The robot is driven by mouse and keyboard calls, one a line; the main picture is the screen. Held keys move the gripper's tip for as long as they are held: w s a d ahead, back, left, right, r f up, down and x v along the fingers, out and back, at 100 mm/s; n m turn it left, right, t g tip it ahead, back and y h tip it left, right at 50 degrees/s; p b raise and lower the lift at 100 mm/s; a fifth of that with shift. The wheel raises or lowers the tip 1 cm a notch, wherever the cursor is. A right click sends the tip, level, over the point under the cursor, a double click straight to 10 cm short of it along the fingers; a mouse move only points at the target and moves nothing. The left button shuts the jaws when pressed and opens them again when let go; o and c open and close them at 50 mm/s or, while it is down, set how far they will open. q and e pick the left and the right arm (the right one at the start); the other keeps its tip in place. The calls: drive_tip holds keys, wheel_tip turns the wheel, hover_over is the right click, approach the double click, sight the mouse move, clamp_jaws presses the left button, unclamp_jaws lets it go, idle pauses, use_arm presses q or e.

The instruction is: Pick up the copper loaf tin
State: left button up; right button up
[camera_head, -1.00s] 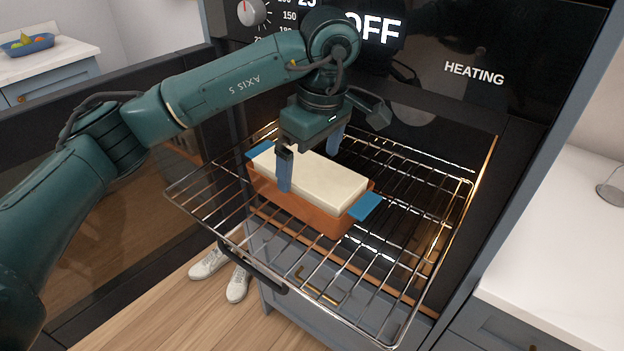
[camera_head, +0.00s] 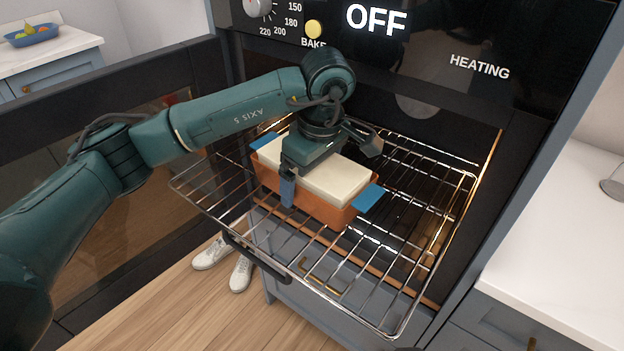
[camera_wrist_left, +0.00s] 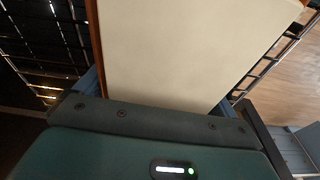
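The copper loaf tin (camera_head: 325,212) is an orange-brown oblong with a cream filling (camera_head: 335,180) and blue grips at both ends. It sits on the pulled-out oven rack. My left gripper (camera_head: 318,178) is low over the tin's middle, its blue fingers on either long side. In the left wrist view, the cream top (camera_wrist_left: 180,50) fills the space between the fingers. Finger contact with the walls is not clear. My right gripper is not in view.
The wire rack (camera_head: 400,262) juts from the oven, with bare wires around the tin. The open oven door (camera_head: 130,180) is at left. A white counter (camera_head: 560,240) is at right. White shoes (camera_head: 240,272) stand on the floor below the rack.

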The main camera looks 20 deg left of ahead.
use_arm(q)
drive_tip(key=c, duration=0.4)
drive_tip(key=shift+r, duration=0.1)
drive_tip(key=shift+c, duration=0.8)
drive_tip(key=shift+d+r, duration=0.1)
drive_tip(key=shift+r, duration=0.05)
